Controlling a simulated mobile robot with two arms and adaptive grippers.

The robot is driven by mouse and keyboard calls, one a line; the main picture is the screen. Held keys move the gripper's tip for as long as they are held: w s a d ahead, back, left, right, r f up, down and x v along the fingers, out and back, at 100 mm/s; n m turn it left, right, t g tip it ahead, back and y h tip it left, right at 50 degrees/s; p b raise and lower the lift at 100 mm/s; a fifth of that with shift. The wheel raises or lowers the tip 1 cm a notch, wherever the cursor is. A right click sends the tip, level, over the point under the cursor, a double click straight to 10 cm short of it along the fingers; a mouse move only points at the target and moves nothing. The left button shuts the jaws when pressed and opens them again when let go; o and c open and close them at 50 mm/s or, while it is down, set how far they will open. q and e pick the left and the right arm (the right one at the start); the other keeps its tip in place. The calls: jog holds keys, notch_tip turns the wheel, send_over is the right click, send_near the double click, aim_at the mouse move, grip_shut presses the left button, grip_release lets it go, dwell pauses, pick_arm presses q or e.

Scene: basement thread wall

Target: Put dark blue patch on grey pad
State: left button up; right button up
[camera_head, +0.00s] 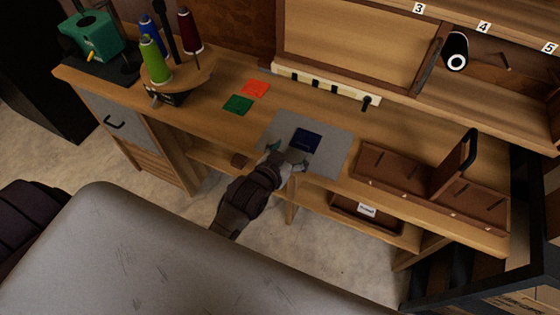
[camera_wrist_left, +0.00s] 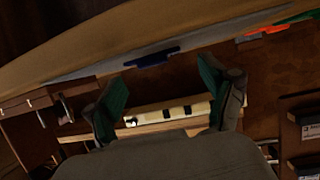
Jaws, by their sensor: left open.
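The dark blue patch (camera_head: 306,140) lies on the grey pad (camera_head: 336,152), near the pad's middle. In the left wrist view the patch (camera_wrist_left: 152,59) shows as a thin dark blue strip over the grey pad (camera_wrist_left: 85,71), seen at a very low angle. My left gripper (camera_head: 288,156) is open and empty at the front edge of the pad, just in front of the patch and apart from it. Its two green-lined fingers stand wide apart in the left wrist view (camera_wrist_left: 164,95). My right gripper is in neither view.
An orange patch (camera_head: 256,88) and a green patch (camera_head: 238,104) lie left of the pad. A round stand (camera_head: 178,70) with thread spools is farther left. A brown divided tray (camera_head: 400,175) stands right of the pad. A pale strip with dark pegs (camera_head: 325,87) runs behind.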

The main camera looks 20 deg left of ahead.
pick_arm(q)
jog(key=v, duration=1)
jog(key=shift+w, duration=0.1)
jog(key=s+f+g, duration=0.2)
jog(key=s+f, duration=0.1)
jog(key=f, duration=0.8)
jog(key=s+f+g, duration=0.3)
jog(key=s+f, duration=0.1)
jog(key=f, duration=0.7)
jog(key=s+f+g, duration=0.2)
jog(key=s+f, duration=0.1)
jog(key=f, duration=0.8)
jog(key=s+a+f+g, duration=0.2)
jog(key=s+f, duration=0.5)
jog(key=s, duration=0.4)
jog(key=s+a+f+m+g+y, duration=0.1)
jog(key=s+a+f+g, duration=0.2)
jog(key=s+f, duration=0.5)
jog(key=s+a, duration=0.1)
jog(key=s, duration=0.2)
jog(key=shift+s, duration=0.2)
jog(key=shift+a, duration=0.1)
